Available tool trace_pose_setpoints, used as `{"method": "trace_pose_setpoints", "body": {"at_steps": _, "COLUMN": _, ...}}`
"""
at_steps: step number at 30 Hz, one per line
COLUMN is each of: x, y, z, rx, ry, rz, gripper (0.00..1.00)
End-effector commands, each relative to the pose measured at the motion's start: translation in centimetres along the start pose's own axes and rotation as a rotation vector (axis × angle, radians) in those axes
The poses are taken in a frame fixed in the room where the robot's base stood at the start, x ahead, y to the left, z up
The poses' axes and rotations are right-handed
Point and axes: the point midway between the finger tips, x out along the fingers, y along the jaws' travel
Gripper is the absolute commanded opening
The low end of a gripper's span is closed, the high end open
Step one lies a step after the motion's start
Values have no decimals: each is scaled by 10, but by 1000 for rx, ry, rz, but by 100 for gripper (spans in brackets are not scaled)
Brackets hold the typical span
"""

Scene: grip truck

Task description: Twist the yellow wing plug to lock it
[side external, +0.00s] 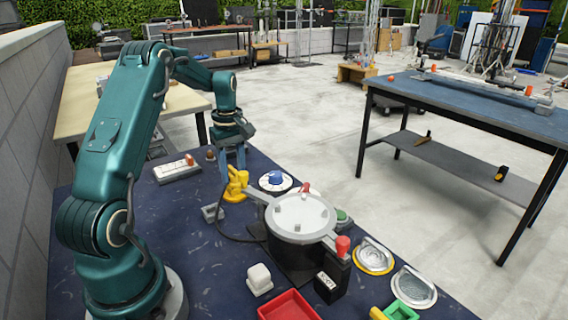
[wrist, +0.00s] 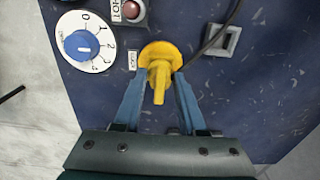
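The yellow wing plug (side external: 236,188) stands on the dark blue bench top, left of the blue dial. In the wrist view the plug (wrist: 158,56) shows a round flange with a narrow wing reaching toward my gripper. My gripper (wrist: 160,78) is open, with one blue finger on each side of the wing and a visible gap on both sides. In the side view my gripper (side external: 233,160) points down just above the plug. The lower part of the fingers is partly hidden by the plug there.
A blue dial (wrist: 82,46) on a white numbered plate and a red indicator (wrist: 131,10) are close by. A black cable (wrist: 214,32) runs beside the plug, near a grey square bracket (wrist: 224,40). A round lidded pot (side external: 300,214) stands to the right.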

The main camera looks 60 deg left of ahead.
Motion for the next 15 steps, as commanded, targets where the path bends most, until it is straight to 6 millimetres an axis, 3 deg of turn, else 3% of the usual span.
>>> {"method": "trace_pose_setpoints", "body": {"at_steps": 8, "x": 1, "y": 0, "z": 0, "rx": 3, "ry": -1, "rz": -2, "gripper": 0}}
{"method": "trace_pose_setpoints", "body": {"at_steps": 15, "x": 2, "y": 0, "z": 0, "rx": 178, "ry": -1, "rz": -2, "gripper": 0}}
